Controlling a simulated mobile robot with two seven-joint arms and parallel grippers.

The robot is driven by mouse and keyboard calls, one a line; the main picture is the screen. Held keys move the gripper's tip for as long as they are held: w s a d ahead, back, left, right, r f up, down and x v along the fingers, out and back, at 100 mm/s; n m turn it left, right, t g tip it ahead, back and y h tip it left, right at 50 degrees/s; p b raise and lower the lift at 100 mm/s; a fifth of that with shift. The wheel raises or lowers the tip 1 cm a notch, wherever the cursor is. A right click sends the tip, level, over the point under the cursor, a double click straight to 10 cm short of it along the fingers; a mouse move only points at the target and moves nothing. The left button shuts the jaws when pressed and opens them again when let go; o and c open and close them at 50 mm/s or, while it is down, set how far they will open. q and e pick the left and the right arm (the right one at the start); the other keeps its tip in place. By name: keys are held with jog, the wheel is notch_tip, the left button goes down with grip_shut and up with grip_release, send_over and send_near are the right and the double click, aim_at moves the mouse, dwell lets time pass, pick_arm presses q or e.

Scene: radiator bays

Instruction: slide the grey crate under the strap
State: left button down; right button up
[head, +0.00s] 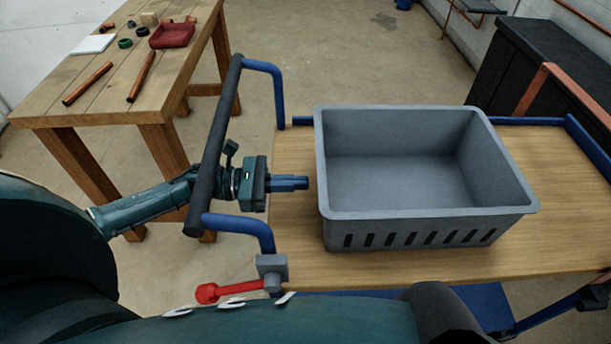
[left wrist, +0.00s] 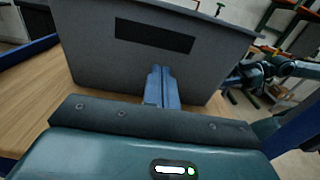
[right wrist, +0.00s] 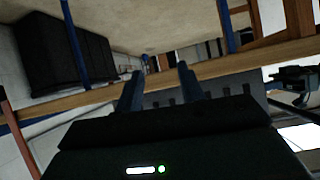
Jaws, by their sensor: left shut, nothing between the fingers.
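The grey crate (head: 425,225) sits upright and empty on the wooden deck (head: 560,165) of a cart. A copper-brown band (head: 535,88), which looks like the strap, rises at the deck's right end, apart from the crate. My left gripper (head: 305,183) is shut and empty, reaching past the cart handle. Its fingertips point at the crate's left wall, and I cannot tell whether they touch. The left wrist view shows the closed fingers (left wrist: 160,85) against that wall, below a dark slot. My right gripper (right wrist: 160,82) has its fingers apart; it is not clear in the head view.
The dark push handle (head: 215,145) stands at the deck's left end. A red lever (head: 228,290) is at the near left corner. A blue rail (head: 545,121) edges the far side. A wooden workbench (head: 110,95) holds pipes and small parts. Deck right of the crate is bare.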

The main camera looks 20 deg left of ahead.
aim_at(487, 179)
pick_arm(q)
jog(key=shift+x, duration=1)
jog(key=shift+w+d, duration=0.1)
jog(key=shift+d, duration=0.1)
pick_arm(e)
jog(key=shift+s+d, duration=0.1)
jog(key=shift+d, duration=0.05)
